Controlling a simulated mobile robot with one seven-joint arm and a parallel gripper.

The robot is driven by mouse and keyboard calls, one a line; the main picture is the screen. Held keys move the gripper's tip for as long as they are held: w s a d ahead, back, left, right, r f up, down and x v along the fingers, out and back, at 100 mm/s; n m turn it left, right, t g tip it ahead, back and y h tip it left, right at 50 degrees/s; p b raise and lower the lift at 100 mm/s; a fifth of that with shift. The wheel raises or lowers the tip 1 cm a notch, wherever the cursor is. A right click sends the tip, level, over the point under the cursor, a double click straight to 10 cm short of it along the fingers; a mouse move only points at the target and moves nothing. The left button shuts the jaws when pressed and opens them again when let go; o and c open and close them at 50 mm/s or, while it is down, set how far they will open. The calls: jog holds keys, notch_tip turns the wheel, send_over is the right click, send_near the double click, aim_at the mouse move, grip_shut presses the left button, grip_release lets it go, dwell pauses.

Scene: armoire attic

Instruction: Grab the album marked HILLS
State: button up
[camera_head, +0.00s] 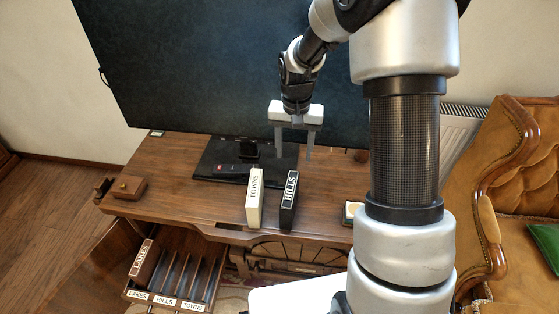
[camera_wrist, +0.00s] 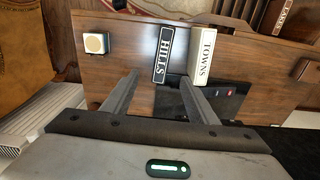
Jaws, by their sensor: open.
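The black album marked HILLS (camera_head: 289,203) stands upright on the wooden desk, its white label facing up and forward. It also shows in the wrist view (camera_wrist: 163,57), ahead of the fingertips. The cream album marked TOWNS (camera_head: 255,198) stands beside it on the left, with a small gap in the head view. My gripper (camera_head: 293,154) is open and empty above the desk, behind and above the HILLS album. In the wrist view its two fingers (camera_wrist: 160,82) point toward the HILLS album, and no touch is visible.
A large dark screen (camera_head: 220,70) stands behind on a black base (camera_head: 215,165). A small wooden box (camera_head: 129,187) sits at the desk's left. A slotted rack (camera_head: 181,276) below holds a brown LAKES album (camera_head: 142,262). A small cream-topped box (camera_wrist: 95,43) lies at the desk's right end.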

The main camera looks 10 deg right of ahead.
aim_at(291, 189)
jog(key=f, duration=0.5)
jog(key=f+b, duration=0.1)
jog(key=f, duration=0.4)
jog(key=f+b, duration=0.1)
jog(key=f, duration=0.4)
jog(key=shift+w+a+f, duration=0.1)
jog(key=shift+w+f, duration=0.2)
jog(key=shift+f, duration=0.05)
jog(key=shift+a+f+b, duration=0.1)
jog(key=shift+f+b, duration=0.25)
jog(key=shift+f, duration=2.4)
grip_shut()
